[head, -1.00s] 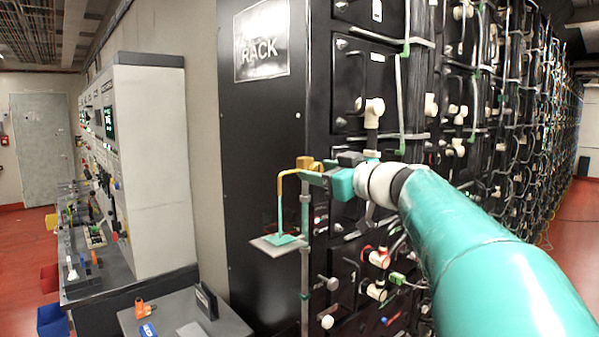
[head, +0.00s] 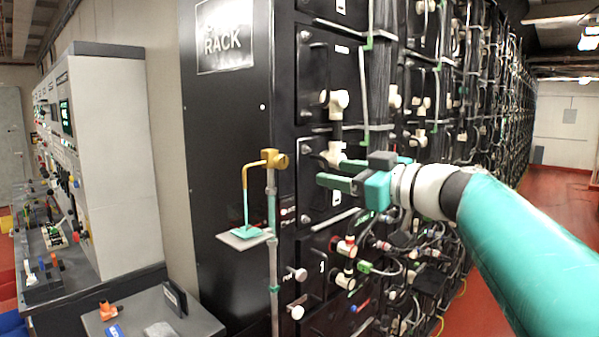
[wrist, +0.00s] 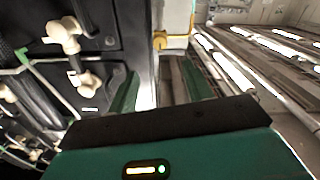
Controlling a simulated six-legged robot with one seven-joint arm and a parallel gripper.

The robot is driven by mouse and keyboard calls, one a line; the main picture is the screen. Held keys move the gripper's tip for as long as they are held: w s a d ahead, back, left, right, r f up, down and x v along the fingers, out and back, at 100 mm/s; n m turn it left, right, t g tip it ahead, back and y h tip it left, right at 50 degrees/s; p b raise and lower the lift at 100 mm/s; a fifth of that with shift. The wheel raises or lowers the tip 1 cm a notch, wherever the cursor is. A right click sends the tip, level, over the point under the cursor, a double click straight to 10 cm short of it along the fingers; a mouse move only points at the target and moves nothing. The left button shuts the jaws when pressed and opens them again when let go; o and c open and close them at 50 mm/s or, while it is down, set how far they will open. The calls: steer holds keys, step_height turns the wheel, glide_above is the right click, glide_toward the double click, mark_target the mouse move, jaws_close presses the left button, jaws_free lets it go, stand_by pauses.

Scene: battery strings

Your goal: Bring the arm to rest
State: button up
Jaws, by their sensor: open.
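My gripper (head: 338,172) is at the end of my teal arm, in front of the black battery rack (head: 225,130) in the head view. Its teal fingers are apart and nothing shows between them. In the wrist view the gripper (wrist: 160,85) also has its fingers spread, with the rack's edge beyond. A yellow bent fitting (head: 270,160) tops a grey post left of the gripper, apart from it. A teal-ended rod hangs from that fitting over a small plate (head: 246,238). The fitting shows in the wrist view too (wrist: 162,40).
White valve fittings (head: 339,103) and cables stick out along the rack close to my gripper. A grey control console (head: 115,160) stands at the left. A low grey table (head: 195,325) with an orange part (head: 107,311) is at the front left. Red floor is open at the right.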

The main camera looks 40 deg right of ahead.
stand_by(0.4)
steer(key=w+a+f+m+g+y, duration=0.1)
steer(key=w+a+f+g+y, duration=0.15)
steer(key=a+f, duration=0.6)
steer(key=w+a+f+g+y, duration=0.1)
steer(key=w+a+f+g, duration=0.25)
steer(key=a+f, duration=0.5)
steer(key=s+a+f+m+g+h, duration=0.1)
steer(key=s+a+f+g+h, duration=0.3)
steer(key=a+f, duration=1)
steer(key=s+f+g, duration=0.2)
steer(key=s, duration=0.1)
steer(key=shift+s+a+m, duration=0.2)
steer(key=shift+a+m, duration=0.05)
steer(key=shift+m, duration=0.15)
